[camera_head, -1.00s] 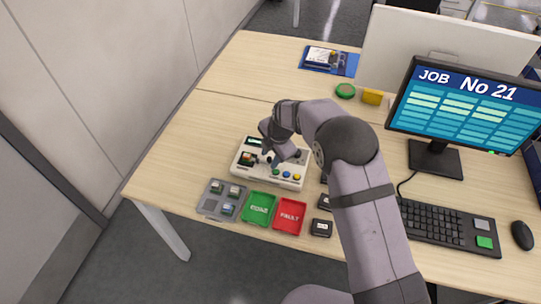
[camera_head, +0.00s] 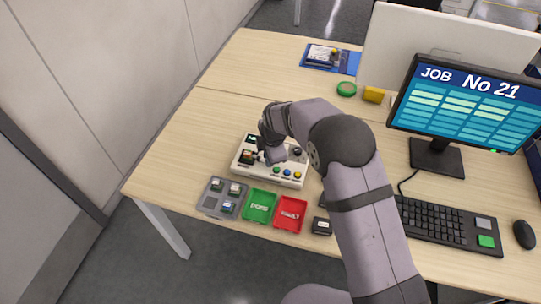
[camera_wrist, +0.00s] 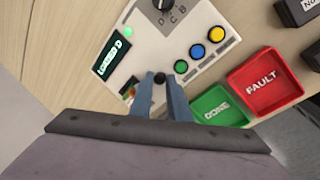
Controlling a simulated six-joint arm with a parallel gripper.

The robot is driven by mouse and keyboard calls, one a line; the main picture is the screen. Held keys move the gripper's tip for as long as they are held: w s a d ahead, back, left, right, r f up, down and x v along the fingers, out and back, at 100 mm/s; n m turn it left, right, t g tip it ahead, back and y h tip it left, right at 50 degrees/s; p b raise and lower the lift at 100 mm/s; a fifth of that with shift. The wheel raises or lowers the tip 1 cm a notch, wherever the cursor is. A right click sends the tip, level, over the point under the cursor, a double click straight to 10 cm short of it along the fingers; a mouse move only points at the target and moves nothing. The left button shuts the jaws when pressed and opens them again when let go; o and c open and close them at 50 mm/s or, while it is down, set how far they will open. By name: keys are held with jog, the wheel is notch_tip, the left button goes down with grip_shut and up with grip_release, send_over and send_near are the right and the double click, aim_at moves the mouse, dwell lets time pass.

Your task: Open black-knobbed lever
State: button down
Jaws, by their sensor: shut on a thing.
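The white test box (camera_head: 283,183) stands on the wooden desk, left of my arm. In the wrist view, the black knob (camera_wrist: 159,78) of the lever sits between the two fingertips of my gripper (camera_wrist: 161,80). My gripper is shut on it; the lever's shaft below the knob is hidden. In the head view, my gripper (camera_head: 266,158) reaches down over the box and covers the lever. Beside the fingers, the box carries a lit green display (camera_wrist: 114,58) and a socket with a small coloured part (camera_wrist: 129,91), partly hidden by a finger.
A rotary dial (camera_wrist: 163,8) and blue, yellow and other buttons (camera_wrist: 197,50) sit on the box. In front are a grey tray (camera_head: 210,203) with small parts, a green DONE tray (camera_head: 259,206) and a red FAULT tray (camera_head: 290,214). A monitor (camera_head: 465,110) stands right.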

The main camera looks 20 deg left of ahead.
jog(key=m, duration=0.1)
jog(key=s+a+m+h+b, duration=0.1)
jog(key=m, duration=0.3)
jog(key=shift+s+a+t+b, duration=0.3)
jog(key=shift+s+a, duration=0.05)
jog(key=shift+s+a+m+h+b, duration=0.15)
jog(key=shift+a+m+h, duration=0.15)
jog(key=shift+m, duration=0.65)
jog(key=shift+s+a+m+h+b, duration=0.2)
jog(key=shift+a+m+h, duration=0.1)
jog(key=shift+m, duration=0.6)
jog(key=shift+s+a+m+h+b, duration=0.15)
jog(key=shift+a+m+h, duration=0.15)
jog(key=shift+m, duration=0.65)
jog(key=c, duration=1.7)
grip_release()
jog(key=shift+o, duration=0.2)
jog(key=shift+r, duration=0.1)
jog(key=b+v, duration=0.1)
jog(key=v, duration=0.6)
jog(key=shift+b, duration=0.35)
jog(key=shift+r, duration=0.15)
